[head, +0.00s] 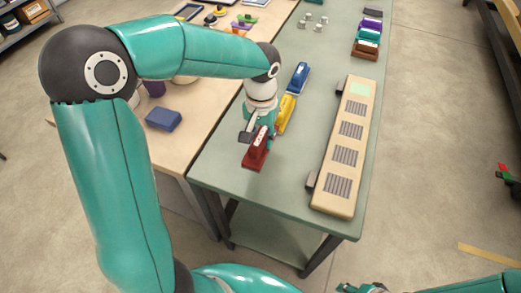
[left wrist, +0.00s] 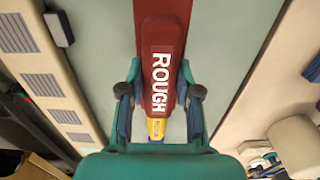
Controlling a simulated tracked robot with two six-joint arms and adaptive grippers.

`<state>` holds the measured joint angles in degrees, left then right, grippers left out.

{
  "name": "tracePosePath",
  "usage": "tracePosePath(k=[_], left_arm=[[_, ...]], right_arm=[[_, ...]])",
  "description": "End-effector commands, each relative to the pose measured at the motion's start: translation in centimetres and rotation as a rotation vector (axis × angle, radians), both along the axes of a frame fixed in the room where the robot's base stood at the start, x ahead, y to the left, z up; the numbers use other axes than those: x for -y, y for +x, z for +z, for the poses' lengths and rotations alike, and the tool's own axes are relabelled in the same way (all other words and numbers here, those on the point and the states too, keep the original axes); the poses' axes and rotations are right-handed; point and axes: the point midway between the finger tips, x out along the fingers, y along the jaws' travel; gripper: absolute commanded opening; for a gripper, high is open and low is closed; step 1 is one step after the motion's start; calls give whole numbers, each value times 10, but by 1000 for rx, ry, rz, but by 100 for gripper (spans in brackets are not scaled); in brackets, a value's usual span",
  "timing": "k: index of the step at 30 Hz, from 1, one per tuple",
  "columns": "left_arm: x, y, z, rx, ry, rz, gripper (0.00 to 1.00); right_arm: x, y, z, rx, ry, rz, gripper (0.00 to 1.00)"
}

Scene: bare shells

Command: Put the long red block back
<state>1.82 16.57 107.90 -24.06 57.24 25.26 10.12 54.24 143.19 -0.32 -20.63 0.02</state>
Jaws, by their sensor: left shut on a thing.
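The long red block (head: 256,150), marked "ROUGH" in the left wrist view (left wrist: 160,70), is at the left side of the green bench (head: 225,165). My left gripper (head: 258,134) is shut on it, with one finger along each side. I cannot tell whether the block touches the bench top. A yellow block (head: 286,114) and a blue block (head: 298,78) lie in a row behind it. A bit of my right arm shows at the bottom right; its jaws cannot be made out.
A long beige unit with grey grilles (head: 342,150) lies along the bench's right side. A blue box (head: 163,118) is on the wooden table to the left. Bare bench lies between the red block and the beige unit.

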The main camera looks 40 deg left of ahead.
Motion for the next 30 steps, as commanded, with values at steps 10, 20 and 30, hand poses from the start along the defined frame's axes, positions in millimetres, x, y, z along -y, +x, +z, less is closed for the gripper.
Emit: tracePosePath(k=[10,20,30], left_arm=[[0,-1,-34,-2,0,0,5],[0,0,-68,1,0,0,5],[0,0,-69,1,0,0,39]], right_arm=[[0,0,2,0,0,0,40],[0,0,4,0,0,0,40],[0,0,1,0,0,0,40]])
